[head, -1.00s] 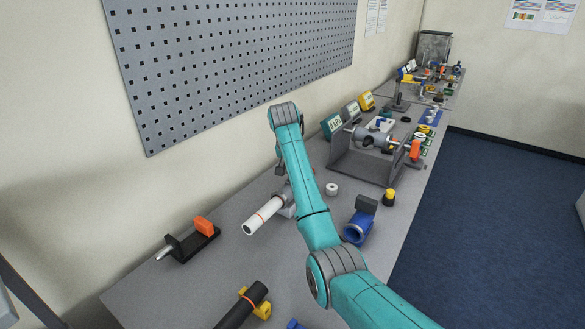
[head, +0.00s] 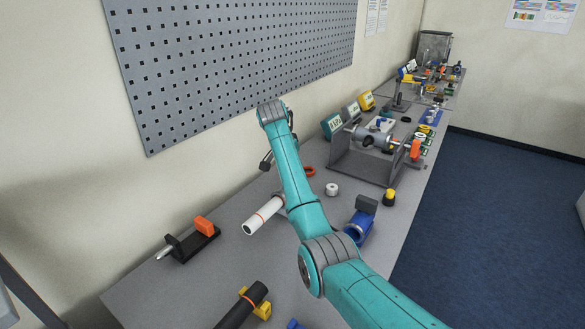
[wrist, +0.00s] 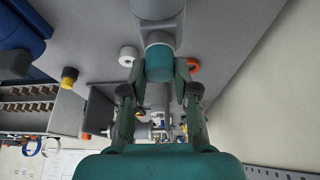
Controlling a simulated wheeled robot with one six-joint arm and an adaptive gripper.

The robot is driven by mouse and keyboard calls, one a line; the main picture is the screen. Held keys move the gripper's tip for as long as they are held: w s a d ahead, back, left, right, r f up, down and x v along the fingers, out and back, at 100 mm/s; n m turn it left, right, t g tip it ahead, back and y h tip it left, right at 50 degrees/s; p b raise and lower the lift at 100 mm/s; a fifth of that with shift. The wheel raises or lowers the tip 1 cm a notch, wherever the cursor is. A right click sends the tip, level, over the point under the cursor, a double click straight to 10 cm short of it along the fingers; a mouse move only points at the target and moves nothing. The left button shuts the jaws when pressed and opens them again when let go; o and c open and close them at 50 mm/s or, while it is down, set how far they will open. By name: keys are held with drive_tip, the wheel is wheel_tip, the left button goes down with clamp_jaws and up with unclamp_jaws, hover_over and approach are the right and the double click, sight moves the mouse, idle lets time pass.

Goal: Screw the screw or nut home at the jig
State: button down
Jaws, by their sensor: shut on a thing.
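In the wrist view my gripper (wrist: 160,75) has its two dark fingers closed on the sides of a short teal cylinder (wrist: 159,60). The cylinder lies in line with a grey round fitting (wrist: 158,18) above it in the picture; I cannot tell whether it is threaded on. In the head view the gripper (head: 266,161) is mostly hidden behind my arm. A white pipe (head: 263,216) with an orange band lies close by, its far end hidden by the arm. No thread shows.
An orange ring (head: 309,171) and a white ring (head: 332,189) lie on the grey table (head: 200,280). A blue clamp (head: 360,224), a yellow-topped part (head: 390,197) and a grey frame with a shaft (head: 365,160) stand to the right. A perforated board (head: 230,60) covers the wall.

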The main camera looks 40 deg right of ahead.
drive_tip(key=shift+m+g, duration=0.6)
drive_tip(key=shift+m, duration=0.8)
drive_tip(key=c, duration=0.8)
unclamp_jaws()
drive_tip(key=v, duration=0.7)
drive_tip(key=shift+r, duration=0.2)
drive_tip(key=shift+a, duration=0.15)
